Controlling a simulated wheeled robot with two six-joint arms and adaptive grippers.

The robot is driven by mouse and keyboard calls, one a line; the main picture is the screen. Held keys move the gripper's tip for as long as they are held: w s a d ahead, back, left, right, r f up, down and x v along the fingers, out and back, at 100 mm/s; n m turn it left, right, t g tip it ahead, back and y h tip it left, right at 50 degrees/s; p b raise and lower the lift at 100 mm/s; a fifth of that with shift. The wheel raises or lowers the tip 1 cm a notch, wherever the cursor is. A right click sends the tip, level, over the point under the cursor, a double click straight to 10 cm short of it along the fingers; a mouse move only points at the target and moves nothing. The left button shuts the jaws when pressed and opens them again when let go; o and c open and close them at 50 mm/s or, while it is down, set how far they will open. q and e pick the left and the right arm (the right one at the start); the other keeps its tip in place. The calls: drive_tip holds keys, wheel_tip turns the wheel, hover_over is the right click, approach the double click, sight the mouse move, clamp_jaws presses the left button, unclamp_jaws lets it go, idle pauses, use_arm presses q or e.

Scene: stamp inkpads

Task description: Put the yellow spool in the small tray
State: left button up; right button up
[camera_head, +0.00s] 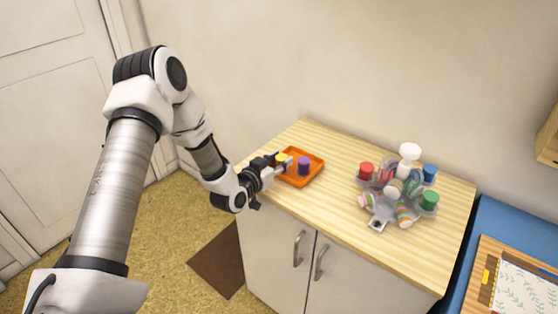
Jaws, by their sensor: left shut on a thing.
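The small orange tray (317,163) lies at the left side of the wooden cabinet top. A purple spool (303,165) stands in it. My left gripper (281,163) reaches in from the left at the tray's left part. It is shut on the yellow spool (281,157), whose top shows at the fingertips. The fingers hide most of the yellow spool, so I cannot tell whether it touches the tray floor. My right gripper is not in view.
A clear carousel (378,223) with red, blue, green and white spools and striped rolls stands to the right on the cabinet top (330,205). Bare wood lies between it and the tray. A wall is behind. A blue surface (490,220) with a patterned item is at right.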

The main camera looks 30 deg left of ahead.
use_arm(q)
drive_tip(key=shift+s, duration=0.1)
drive_tip(key=o, duration=1)
drive_tip(key=shift+f, duration=0.15)
drive_tip(key=shift+c, duration=0.2)
drive_tip(key=shift+r, duration=0.3)
drive_tip(key=s+r+p, duration=0.1)
drive_tip(key=s+r, duration=0.1)
drive_tip(key=s, duration=1)
drive_tip(key=s+d+f+g+h, duration=0.1)
drive_tip(key=s+d+f+g, duration=0.35)
drive_tip(key=f, duration=0.25)
drive_tip(key=s+d+f+g+h, duration=0.1)
drive_tip(key=s+d+f+g, duration=0.2)
drive_tip(key=d+f, duration=0.35)
drive_tip(key=s+d+f+g+y, duration=0.1)
drive_tip(key=s+f+g, duration=0.3)
drive_tip(key=s, duration=0.5)
drive_tip(key=s+d+f+g+y, duration=0.1)
drive_tip(key=s+f+g, duration=0.3)
drive_tip(key=s, duration=0.5)
wheel_tip(320, 180, down, 3)
drive_tip(key=shift+d+r+n+g, duration=0.1)
drive_tip(key=shift+d+n+g, duration=0.2)
drive_tip(key=shift+d+g, duration=0.1)
